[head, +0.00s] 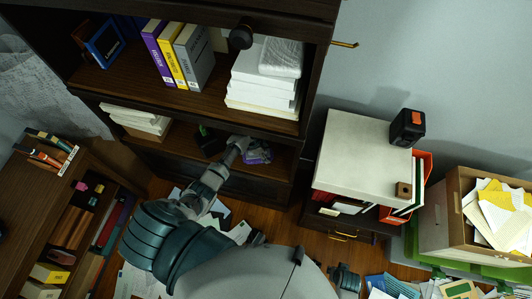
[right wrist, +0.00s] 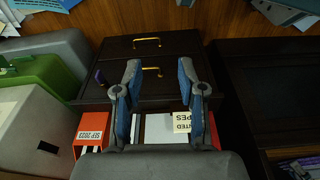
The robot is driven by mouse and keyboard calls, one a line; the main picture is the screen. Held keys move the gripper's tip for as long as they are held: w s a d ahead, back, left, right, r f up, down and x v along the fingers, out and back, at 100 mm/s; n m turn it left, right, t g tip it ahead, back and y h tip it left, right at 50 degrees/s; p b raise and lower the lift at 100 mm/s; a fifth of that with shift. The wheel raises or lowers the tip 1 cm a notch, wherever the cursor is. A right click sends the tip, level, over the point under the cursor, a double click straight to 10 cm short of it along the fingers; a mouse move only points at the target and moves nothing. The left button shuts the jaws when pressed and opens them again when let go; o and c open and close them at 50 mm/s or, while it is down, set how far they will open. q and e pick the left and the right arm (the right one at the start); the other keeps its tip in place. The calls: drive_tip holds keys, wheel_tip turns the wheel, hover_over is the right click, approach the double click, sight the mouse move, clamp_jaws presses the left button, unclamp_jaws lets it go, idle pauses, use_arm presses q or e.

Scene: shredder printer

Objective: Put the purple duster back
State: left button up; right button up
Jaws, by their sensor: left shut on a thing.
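The purple duster (head: 258,154) is on the lower shelf (head: 172,150) of the dark bookcase in the head view. My left gripper (head: 243,147) reaches into that shelf from the lower left and is shut on the duster at its left side. The fingers are small and dark here, and part of the duster is hidden by them. My right gripper (right wrist: 160,88) is open and empty in the right wrist view, with its two blue-grey fingers apart in front of a dark drawer cabinet (right wrist: 152,55).
White paper stacks (head: 262,85) and binders (head: 178,52) fill the shelf above. A dark plant pot (head: 209,141) stands left of the duster. A white-topped cabinet (head: 365,160) and a box of papers (head: 455,215) stand at right. Papers litter the floor.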

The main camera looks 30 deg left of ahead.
use_arm(q)
drive_tip(key=shift+a+f, duration=0.2)
drive_tip(key=o, duration=0.7)
drive_tip(key=shift+a, duration=0.2)
drive_tip(key=o, duration=0.3)
drive_tip(key=shift+a+f, duration=0.1)
drive_tip(key=shift+a, duration=0.05)
use_arm(e)
drive_tip(key=shift+w+a+r, duration=0.1)
drive_tip(key=shift+a+r, duration=0.2)
drive_tip(key=shift+a, duration=0.35)
